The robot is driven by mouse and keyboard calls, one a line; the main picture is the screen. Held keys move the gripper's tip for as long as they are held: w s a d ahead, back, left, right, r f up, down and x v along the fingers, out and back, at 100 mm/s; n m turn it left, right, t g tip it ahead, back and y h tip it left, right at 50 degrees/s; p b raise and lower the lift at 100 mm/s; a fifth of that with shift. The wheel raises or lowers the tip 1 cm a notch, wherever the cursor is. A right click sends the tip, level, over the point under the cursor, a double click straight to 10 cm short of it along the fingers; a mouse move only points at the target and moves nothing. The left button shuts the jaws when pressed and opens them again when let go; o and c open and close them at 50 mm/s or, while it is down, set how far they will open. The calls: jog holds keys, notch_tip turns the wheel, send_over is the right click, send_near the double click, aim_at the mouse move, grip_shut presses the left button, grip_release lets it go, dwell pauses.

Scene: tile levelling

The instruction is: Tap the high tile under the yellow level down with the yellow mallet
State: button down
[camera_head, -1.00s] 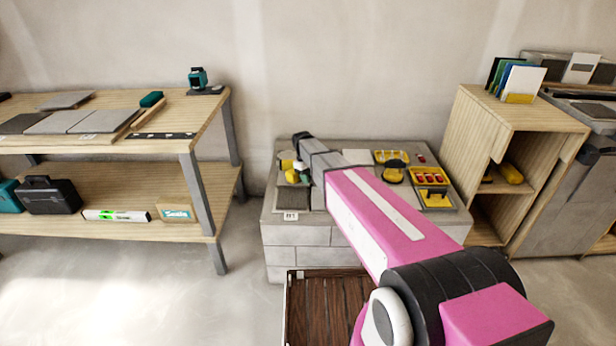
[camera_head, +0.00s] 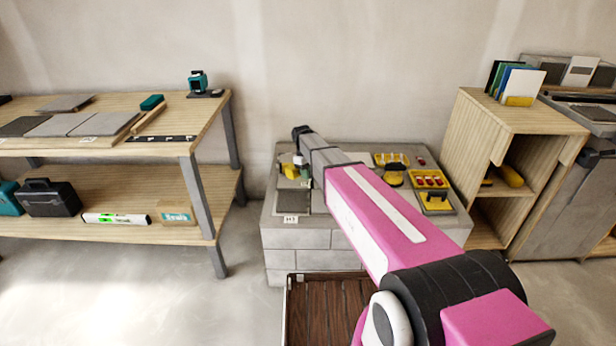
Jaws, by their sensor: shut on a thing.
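The work is on a grey block bench (camera_head: 290,238). Dark grey tiles (camera_head: 292,200) lie at its left end, above a small white label. A small yellow thing (camera_head: 289,171), which looks like part of the yellow mallet, shows just left of my arm's end, low over the tiles. My gripper (camera_head: 301,168) hangs below the arm's end, mostly hidden, and is shut on what looks like the mallet. I cannot clearly make out the yellow level or which tile is high; whether the mallet touches a tile is too small to tell.
Yellow trays (camera_head: 430,180) with small parts and a round yellow-and-black tool (camera_head: 393,174) stand on the bench's right side. A wooden shelf unit (camera_head: 520,115) stands at right, a wooden workbench (camera_head: 190,125) at left. A brown slatted crate (camera_head: 330,310) is in front.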

notch_tip(320, 180, down, 5)
jog(key=shift+r, duration=3.25)
jog(key=s+d+r+m, duration=0.1)
jog(key=s+d+r, duration=0.1)
jog(key=s+d, duration=0.1)
jog(key=s+d+r+m, duration=0.1)
jog(key=s+d+r, duration=0.1)
jog(key=s+d, duration=0.1)
jog(key=s+d+r+m, duration=0.2)
jog(key=s+d+r, duration=0.1)
jog(key=s, duration=0.2)
jog(key=shift+s+d+r+y, duration=0.1)
jog(key=shift+d+y, duration=0.05)
jog(key=shift+y, duration=0.15)
jog(key=s+d+r+m, duration=0.2)
jog(key=s+d+r, duration=0.1)
jog(key=s, duration=0.3)
jog(key=s+d+r+m+y, duration=0.1)
jog(key=s+d+r+m, duration=0.1)
jog(key=s, duration=0.4)
jog(key=shift+s+d+r+m+g, duration=0.3)
jog(key=shift+d+r, duration=0.25)
jog(key=shift+d, duration=0.65)
jog(key=shift+w, duration=0.1)
